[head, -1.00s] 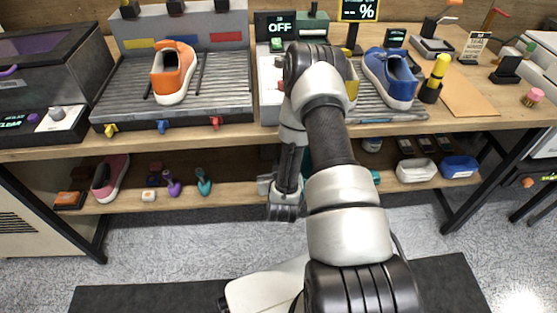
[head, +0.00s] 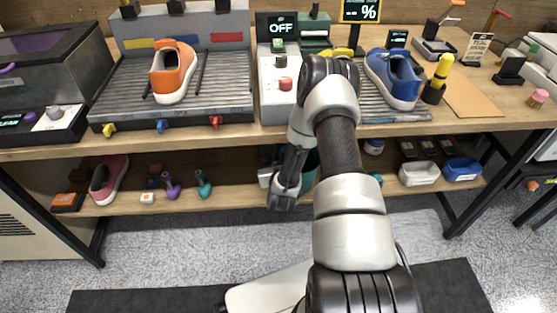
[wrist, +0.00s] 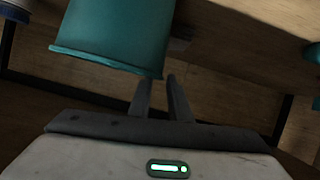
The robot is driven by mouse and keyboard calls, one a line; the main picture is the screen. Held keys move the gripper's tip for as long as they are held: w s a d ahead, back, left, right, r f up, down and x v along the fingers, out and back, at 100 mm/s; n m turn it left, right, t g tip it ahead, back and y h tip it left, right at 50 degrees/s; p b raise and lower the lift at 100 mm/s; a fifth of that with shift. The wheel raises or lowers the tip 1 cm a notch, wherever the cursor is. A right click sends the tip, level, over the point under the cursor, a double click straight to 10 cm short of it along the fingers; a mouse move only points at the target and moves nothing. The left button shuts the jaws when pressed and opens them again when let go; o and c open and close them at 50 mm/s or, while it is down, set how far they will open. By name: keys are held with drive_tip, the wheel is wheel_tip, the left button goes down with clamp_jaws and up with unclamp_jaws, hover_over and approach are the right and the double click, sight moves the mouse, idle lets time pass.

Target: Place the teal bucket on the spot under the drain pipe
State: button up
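The teal bucket (head: 310,170) shows partly behind my arm on the low shelf in the head view. In the wrist view the bucket (wrist: 115,35) is large at the upper left, with its rim slanting across the picture. My gripper (wrist: 160,82) has its two dark fingers a little apart, with a gap between them, right at the bucket's lower right edge. The left fingertip meets or passes behind the rim; I cannot tell whether it touches. In the head view my gripper (head: 282,201) hangs in front of the low shelf. I cannot make out the drain pipe or the spot under it.
The low shelf (head: 235,197) carries a pink shoe (head: 108,180), purple and teal tools, a white bin (head: 419,174) and a blue bin (head: 461,170). The workbench edge (head: 190,136) runs above it. A dark table leg (head: 500,180) stands at the right.

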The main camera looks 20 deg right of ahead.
drive_tip(key=shift+o, duration=0.4)
drive_tip(key=shift+r, duration=0.1)
drive_tip(key=p+v, duration=0.2)
drive_tip(key=v, duration=1)
